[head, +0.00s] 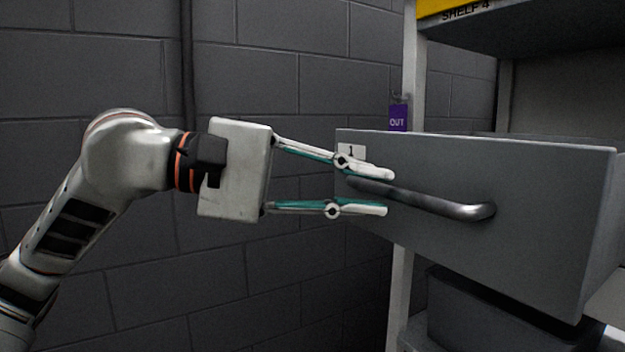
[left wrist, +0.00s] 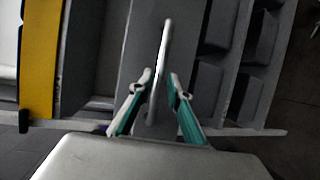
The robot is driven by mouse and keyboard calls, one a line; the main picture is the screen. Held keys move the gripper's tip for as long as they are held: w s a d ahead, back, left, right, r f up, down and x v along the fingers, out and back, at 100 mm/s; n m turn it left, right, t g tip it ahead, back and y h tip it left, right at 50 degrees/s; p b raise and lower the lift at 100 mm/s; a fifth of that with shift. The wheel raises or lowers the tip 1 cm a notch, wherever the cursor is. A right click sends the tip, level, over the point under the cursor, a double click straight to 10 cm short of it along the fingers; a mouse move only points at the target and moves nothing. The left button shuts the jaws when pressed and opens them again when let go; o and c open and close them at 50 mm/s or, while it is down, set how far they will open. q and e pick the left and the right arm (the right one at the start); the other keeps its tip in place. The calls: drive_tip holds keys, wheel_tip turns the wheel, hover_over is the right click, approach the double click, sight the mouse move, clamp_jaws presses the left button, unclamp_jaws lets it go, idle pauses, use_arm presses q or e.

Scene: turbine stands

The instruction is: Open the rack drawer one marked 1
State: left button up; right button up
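The drawer marked 1 (head: 540,185) is a grey box front with a white label "1" (head: 351,152) at its upper left. Its front stands out ahead of the rack post and of the drawer below. A curved metal bar handle (head: 440,203) crosses the front; it also shows in the left wrist view (left wrist: 164,45). My left gripper (head: 387,192) is at the handle's left end. Its fingers are apart, one above and one below the bar, with visible gaps. In the left wrist view the handle runs between the fingertips (left wrist: 160,75). My right gripper is out of view.
A light rack post (head: 413,75) stands behind the drawer, with a purple "OUT" tag (head: 398,118) beside it. A yellow "SHELF 4" strip (head: 450,8) is above. Another dark drawer (head: 480,325) sits below. A grey block wall (head: 270,60) is behind my arm.

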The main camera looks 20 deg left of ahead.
use_arm(q)
drive_tip(key=v, duration=0.8)
drive_tip(key=shift+d, duration=0.1)
